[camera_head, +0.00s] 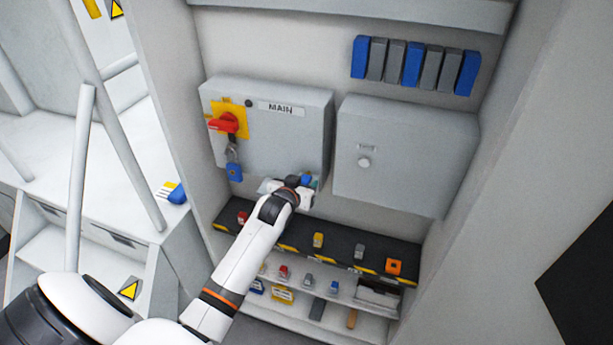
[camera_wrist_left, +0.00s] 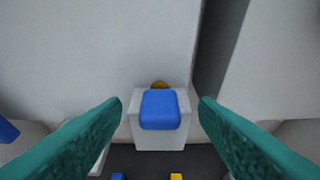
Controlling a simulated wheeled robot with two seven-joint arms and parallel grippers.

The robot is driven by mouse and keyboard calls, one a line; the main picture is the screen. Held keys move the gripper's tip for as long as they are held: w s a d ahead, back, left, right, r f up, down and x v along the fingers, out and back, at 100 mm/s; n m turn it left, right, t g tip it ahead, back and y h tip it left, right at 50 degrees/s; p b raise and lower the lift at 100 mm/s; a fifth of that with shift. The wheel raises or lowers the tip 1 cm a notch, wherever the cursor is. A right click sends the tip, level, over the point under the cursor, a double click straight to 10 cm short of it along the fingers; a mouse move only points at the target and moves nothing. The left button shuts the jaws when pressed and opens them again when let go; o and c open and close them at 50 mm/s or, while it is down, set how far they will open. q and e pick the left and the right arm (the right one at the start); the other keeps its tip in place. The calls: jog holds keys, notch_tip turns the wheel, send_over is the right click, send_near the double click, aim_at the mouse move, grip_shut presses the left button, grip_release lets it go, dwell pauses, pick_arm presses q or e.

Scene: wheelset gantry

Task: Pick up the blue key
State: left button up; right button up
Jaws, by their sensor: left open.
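The blue key (camera_wrist_left: 160,110) shows in the middle of the left wrist view as a rounded blue block against a pale grey block, with a small brass part just above it. My left gripper (camera_wrist_left: 157,112) is open, its two teal fingers on either side of the blue key with a visible gap at each side. In the head view my left gripper (camera_head: 303,186) is at the lower right of the MAIN box (camera_head: 290,130), and my wrist hides most of that spot. My right gripper is not in view.
A red switch (camera_head: 228,122) with a blue padlock (camera_head: 234,172) is on the MAIN box's left. A second grey box (camera_head: 405,150) is to the right. Below, a dark shelf (camera_head: 338,242) holds small coloured items, including an orange one (camera_head: 393,266). Blue and grey blocks (camera_head: 413,65) line the wall above.

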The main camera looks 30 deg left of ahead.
pick_arm(q)
jog(key=c, duration=1)
jog(key=shift+c, duration=0.3)
jog(key=shift+r, duration=0.1)
